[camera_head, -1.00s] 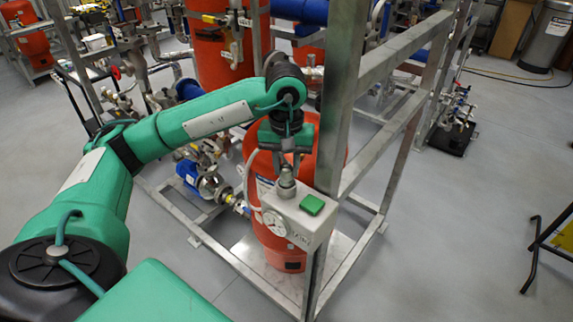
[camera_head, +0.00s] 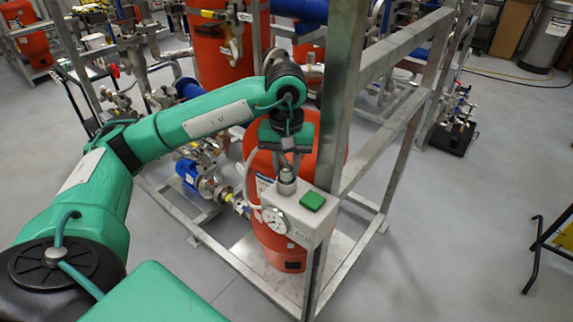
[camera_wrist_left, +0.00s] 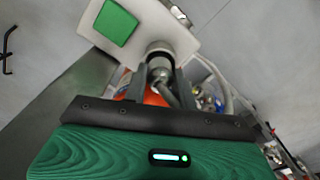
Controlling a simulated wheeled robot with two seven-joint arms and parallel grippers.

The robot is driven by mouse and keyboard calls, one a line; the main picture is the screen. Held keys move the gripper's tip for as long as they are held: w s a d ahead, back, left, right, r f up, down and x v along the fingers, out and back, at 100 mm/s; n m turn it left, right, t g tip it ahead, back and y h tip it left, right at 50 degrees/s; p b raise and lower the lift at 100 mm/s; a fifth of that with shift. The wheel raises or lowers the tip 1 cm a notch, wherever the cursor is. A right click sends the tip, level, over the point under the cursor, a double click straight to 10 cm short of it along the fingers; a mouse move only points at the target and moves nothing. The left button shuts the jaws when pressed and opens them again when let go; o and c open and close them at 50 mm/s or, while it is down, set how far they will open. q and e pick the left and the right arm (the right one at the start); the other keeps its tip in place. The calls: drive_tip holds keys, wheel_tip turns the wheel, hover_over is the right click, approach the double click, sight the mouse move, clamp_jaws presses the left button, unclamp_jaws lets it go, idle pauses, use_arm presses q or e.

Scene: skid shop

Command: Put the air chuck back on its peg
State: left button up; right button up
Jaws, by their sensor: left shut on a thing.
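My left gripper (camera_head: 286,163) points down in front of the red tank and is shut on the air chuck (camera_head: 286,184), a small metallic fitting. The chuck is at the back top edge of a pale grey box (camera_head: 296,228) with a round gauge and a green square button. In the left wrist view the chuck (camera_wrist_left: 160,72) shows between the fingers of the gripper (camera_wrist_left: 157,90), close beside the box (camera_wrist_left: 172,32). I cannot make out the peg, or whether the chuck sits on it. My right gripper is out of view.
A galvanized steel post (camera_head: 343,90) stands just right of my left gripper. The red tank (camera_head: 300,140) is behind it. A pale hose (camera_head: 249,182) curves left of the box. Blue pumps and pipes (camera_head: 190,175) are at left.

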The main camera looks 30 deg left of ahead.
use_arm(q)
drive_tip(key=o, duration=1.2)
drive_tip(key=shift+c, duration=0.2)
drive_tip(key=shift+r, duration=0.1)
drive_tip(key=shift+r+p, duration=1.55)
drive_tip(key=shift+r, duration=2.15)
drive_tip(key=shift+f, duration=0.1)
